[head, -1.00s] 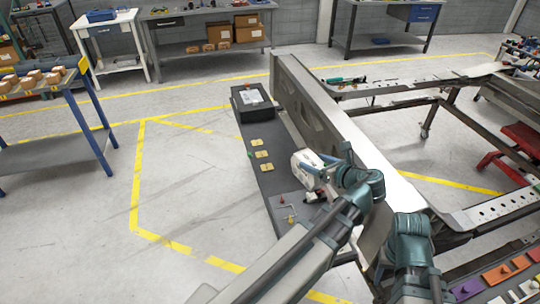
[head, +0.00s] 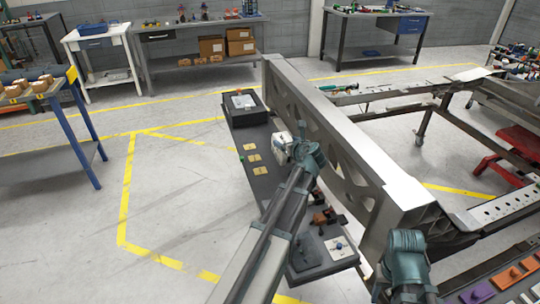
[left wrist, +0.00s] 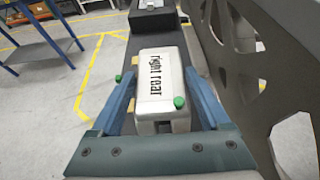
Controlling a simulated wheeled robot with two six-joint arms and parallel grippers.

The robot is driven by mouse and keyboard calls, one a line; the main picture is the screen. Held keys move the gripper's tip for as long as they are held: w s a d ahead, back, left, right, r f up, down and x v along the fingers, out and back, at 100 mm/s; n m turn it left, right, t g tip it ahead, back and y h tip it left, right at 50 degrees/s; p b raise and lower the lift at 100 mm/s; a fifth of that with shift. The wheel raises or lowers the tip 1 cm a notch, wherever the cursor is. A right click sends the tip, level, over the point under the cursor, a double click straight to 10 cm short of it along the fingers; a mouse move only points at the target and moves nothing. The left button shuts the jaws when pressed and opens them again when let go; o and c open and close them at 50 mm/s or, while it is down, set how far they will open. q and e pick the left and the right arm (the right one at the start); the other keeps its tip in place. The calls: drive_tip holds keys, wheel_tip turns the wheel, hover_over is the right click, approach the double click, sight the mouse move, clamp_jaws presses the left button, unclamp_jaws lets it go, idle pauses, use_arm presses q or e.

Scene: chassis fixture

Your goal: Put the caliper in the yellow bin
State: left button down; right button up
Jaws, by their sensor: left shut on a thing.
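The caliper (head: 281,149) looks like a white block, and the left wrist view shows it (left wrist: 157,75) lettered "right rear". My left gripper (head: 291,153) is shut on it; in the left wrist view the blue fingers (left wrist: 161,95) stand on both sides of it. The caliper is over the long dark bench, beside the yellow pads; I cannot tell whether it touches the bench. My right arm shows at the lower right of the head view, but its gripper is out of view. I make out no yellow bin.
A black box (head: 246,109) stands at the far end of the dark bench (head: 262,185). Flat yellow pads (head: 251,158) lie along it. The tall grey chassis rail (head: 345,150) runs close on its right. The floor to the left is open.

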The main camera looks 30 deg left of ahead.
sight(286, 162)
use_arm(q)
drive_tip(key=shift+f+b, duration=3.05)
drive_tip(key=shift+f, duration=0.1)
wheel_tip(286, 162, down, 4)
drive_tip(key=b, duration=0.3)
drive_tip(key=shift+r+b, duration=0.25)
drive_tip(key=shift+b, duration=0.1)
drive_tip(key=shift+f, duration=0.15)
unclamp_jaws()
drive_tip(key=shift+r, duration=0.2)
drive_tip(key=p+v, duration=0.4)
drive_tip(key=v, duration=0.8)
drive_tip(key=shift+p, duration=0.4)
